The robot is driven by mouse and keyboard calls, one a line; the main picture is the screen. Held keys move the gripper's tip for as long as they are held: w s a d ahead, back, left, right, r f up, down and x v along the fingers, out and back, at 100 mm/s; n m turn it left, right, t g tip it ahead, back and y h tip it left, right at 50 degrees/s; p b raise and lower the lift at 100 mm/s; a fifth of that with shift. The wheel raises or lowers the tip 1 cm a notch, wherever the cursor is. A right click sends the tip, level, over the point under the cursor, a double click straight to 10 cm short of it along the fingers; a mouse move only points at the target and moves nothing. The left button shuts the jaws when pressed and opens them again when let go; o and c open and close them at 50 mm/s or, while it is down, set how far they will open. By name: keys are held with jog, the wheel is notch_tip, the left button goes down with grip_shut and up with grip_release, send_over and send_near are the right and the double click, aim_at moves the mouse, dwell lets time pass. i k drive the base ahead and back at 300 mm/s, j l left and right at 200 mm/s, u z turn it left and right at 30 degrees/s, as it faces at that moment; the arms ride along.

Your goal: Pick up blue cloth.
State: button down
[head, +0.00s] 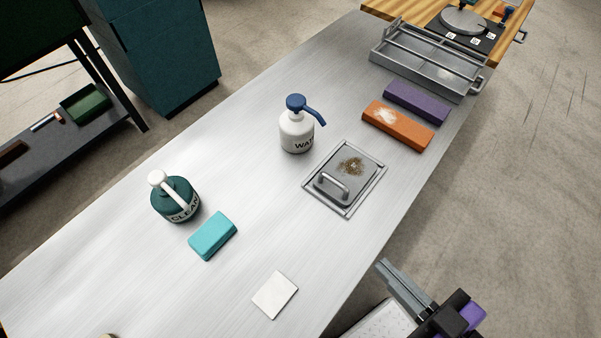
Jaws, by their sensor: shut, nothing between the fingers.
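A turquoise-blue, thick rectangular piece (213,236) lies flat on the metal bench, left of centre and just right of the green cleaner bottle. It is the only blue cloth-like thing in view, and it looks like a folded cloth or a sponge; I cannot tell which. My gripper (384,268) is at the bottom right, past the bench's right edge, with its fingers pointing up and left. The fingers are together with nothing between them. It is well apart from the blue piece.
The metal bench (110,255) also bears a green cleaner bottle (174,203), a white water bottle (296,135), a square plate with a handle (345,177), an orange block (398,125), a purple block (416,102), a grey tray (376,58) and a white square (275,295).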

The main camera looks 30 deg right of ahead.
aim_at(208, 238)
jog(key=k+l+u, duration=0.1)
jog(key=k+u, duration=0.5)
jog(key=u, duration=1)
